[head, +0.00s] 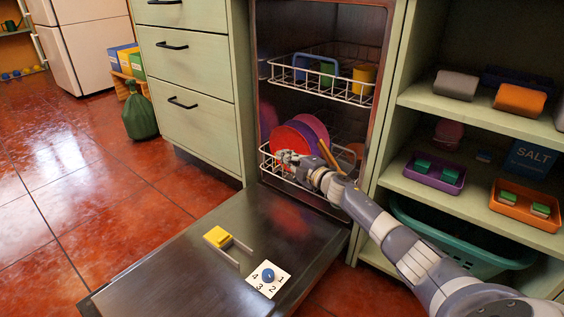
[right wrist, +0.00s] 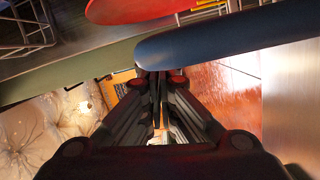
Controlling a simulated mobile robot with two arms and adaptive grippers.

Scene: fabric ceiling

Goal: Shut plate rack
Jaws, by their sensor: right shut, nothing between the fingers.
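The plate rack is the lower wire rack (head: 268,163) of the open dishwasher, at the cavity mouth. How far it stands out is hard to tell, as my right arm covers its right part. A red plate (head: 287,138) and others stand upright in it; the red plate also shows at the top of the right wrist view (right wrist: 150,8). My right gripper (head: 288,157) is shut and empty at the rack's front, close to the plates; contact is unclear. Its shut fingers also show in the right wrist view (right wrist: 158,85), near a dark rounded edge (right wrist: 230,40). My left gripper is out of view.
The upper rack (head: 320,85) holds colored cups. The dishwasher door (head: 180,270) lies open, with a yellow block (head: 217,237) handle and a numbered dial (head: 268,279) on it. Drawers (head: 190,75) stand left, open shelves (head: 480,120) right. Floor is free at left.

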